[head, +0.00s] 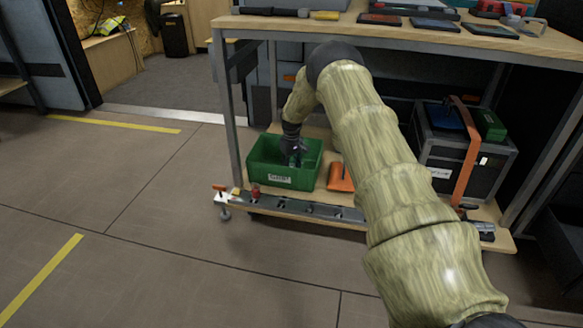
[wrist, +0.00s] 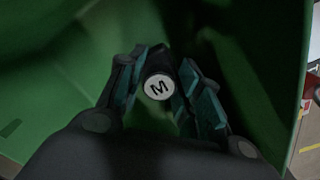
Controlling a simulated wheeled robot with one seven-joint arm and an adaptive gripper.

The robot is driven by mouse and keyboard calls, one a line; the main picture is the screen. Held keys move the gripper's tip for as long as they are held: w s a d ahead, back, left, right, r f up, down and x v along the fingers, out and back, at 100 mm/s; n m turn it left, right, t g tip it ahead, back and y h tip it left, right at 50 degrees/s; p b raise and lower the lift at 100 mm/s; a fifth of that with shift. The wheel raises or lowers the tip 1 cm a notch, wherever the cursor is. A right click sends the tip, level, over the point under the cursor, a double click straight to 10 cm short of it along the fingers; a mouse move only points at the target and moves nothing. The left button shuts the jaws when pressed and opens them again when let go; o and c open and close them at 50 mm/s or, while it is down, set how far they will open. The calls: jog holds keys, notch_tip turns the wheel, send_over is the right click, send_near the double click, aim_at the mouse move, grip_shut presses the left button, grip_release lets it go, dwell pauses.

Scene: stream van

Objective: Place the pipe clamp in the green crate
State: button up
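The green crate (head: 283,181) stands on the low shelf, with a white label on its front. My gripper (head: 293,160) reaches down into it. In the wrist view, green crate walls (wrist: 270,60) surround the gripper (wrist: 163,68). Its teal-padded fingers close on both sides of a dark round piece with a white end marked M (wrist: 158,87). The rest of this piece is hidden, so I cannot tell for sure whether it is the pipe clamp. Whether it touches the crate floor is too dark to tell.
An orange piece (head: 340,178) lies right of the crate. A black case (head: 463,150) with an orange strap stands farther right. A grey rail (head: 310,209) runs along the shelf's front. The tabletop (head: 350,29) overhangs the shelf. Floor to the left is clear.

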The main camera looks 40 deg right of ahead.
aim_at(292, 165)
jog(key=shift+r, duration=0.1)
notch_tip(292, 165, up, 12)
jog(key=p, duration=0.5)
jog(key=shift+p, duration=0.4)
